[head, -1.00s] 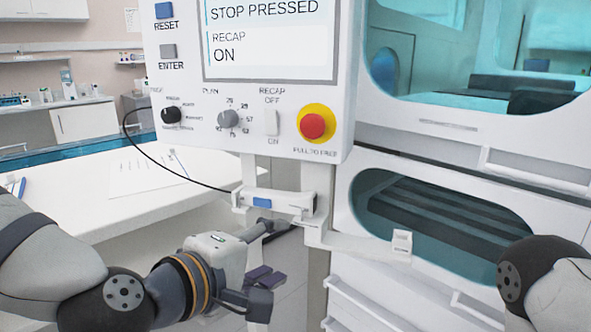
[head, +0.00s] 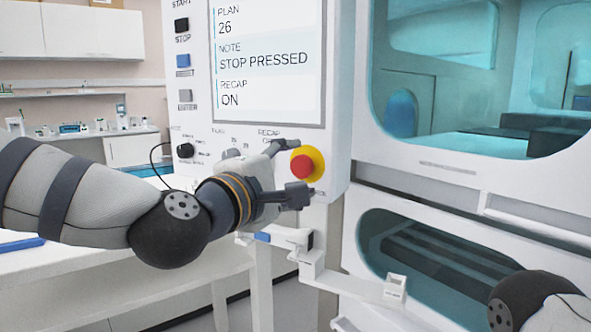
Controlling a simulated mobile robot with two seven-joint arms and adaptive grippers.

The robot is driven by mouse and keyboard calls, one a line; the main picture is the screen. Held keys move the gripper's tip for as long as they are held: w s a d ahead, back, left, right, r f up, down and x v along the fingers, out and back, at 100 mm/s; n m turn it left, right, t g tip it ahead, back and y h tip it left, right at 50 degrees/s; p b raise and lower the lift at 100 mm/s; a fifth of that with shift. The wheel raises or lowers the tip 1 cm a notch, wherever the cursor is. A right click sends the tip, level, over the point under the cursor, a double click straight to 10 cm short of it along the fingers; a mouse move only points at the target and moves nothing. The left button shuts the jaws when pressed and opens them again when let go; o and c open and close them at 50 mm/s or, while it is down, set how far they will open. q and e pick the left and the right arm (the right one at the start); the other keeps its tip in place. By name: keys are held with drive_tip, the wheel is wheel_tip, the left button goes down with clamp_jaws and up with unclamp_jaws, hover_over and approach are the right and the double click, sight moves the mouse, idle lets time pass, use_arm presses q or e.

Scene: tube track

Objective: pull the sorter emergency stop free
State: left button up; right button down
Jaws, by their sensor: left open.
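The emergency stop is a red button (head: 302,166) on a yellow round base (head: 316,158), low on the right of the white control panel (head: 340,100). The panel screen (head: 268,60) reads "STOP PRESSED", plan 26 and recap ON. My left gripper (head: 296,170) is open in front of the panel, one finger above and one below the red button, at its left side. I cannot tell whether the fingers touch it. The gripper and wrist hide part of the knobs and the recap switch. My right gripper is out of view; only part of that arm shows at the lower right.
A white bracket (head: 340,284) juts out below the panel. The sorter cabinet (head: 440,170) with tinted windows fills the right side. A white bench (head: 110,285) stands at the left behind my left arm, and a thin black cable hangs near the panel's left edge.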

use_arm(q)
drive_tip(key=shift+x, duration=1.05)
clamp_jaws()
drive_tip(key=shift+s+a, duration=0.1)
drive_tip(key=shift+s, duration=0.1)
drive_tip(key=shift+s+a, duration=0.1)
unclamp_jaws()
